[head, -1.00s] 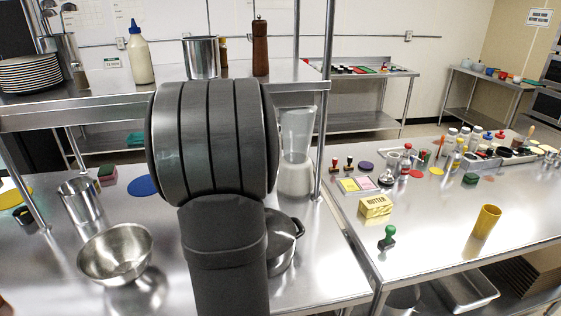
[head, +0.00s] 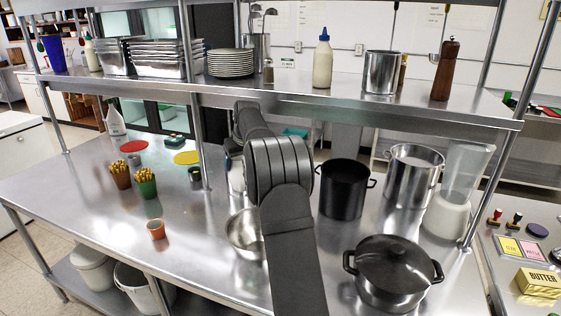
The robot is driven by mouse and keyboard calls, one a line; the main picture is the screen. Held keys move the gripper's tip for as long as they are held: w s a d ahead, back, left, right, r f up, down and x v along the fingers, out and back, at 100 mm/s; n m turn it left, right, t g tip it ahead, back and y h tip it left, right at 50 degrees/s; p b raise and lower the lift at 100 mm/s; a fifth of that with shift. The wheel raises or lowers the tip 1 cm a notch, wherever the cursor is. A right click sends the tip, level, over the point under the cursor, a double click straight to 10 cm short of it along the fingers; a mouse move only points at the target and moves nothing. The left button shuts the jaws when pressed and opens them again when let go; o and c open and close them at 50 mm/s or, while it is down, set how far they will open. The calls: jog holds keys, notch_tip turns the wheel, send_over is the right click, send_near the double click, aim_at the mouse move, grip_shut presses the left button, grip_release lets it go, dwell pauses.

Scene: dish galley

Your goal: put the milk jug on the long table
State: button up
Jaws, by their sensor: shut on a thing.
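A white jug-like thing (head: 237,178), which I take for the milk jug, shows in part just left of my big arm joint, above the steel table. My gripper (head: 234,152) is at its top, shut on it. The fingers and much of the jug are hidden behind my arm, so I cannot tell if its base touches the table. The long steel table (head: 95,195) with an overshelf runs across the view. A second steel table (head: 490,240) shows at the right edge. I cannot tell which of them the task means.
A steel bowl (head: 243,236) stands close below the jug. A black pot (head: 345,190), a steel pot (head: 410,180), a lidded pot (head: 392,270) and a blender (head: 455,190) stand to the right. The overshelf (head: 300,104) and its posts obstruct. The table's left front is mostly clear.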

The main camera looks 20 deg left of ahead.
jog(key=s+a+f+n+g, duration=0.1)
jog(key=s+a+f+n, duration=0.15)
jog(key=a, duration=0.45)
jog(key=s+a+f+n, duration=0.1)
jog(key=s+a, duration=0.3)
jog(key=a, duration=0.3)
notch_tip(320, 180, down, 6)
jog(key=shift+w+f+y, duration=0.25)
jog(key=shift+y, duration=0.15)
jog(key=shift+a+f, duration=0.1)
jog(key=shift+f, duration=0.4)
jog(key=o, duration=2)
jog(key=shift+f, duration=0.1)
jog(key=v, duration=1.7)
jog(key=shift+r, duration=0.2)
jog(key=x, duration=1.7)
jog(key=shift+f, duration=0.1)
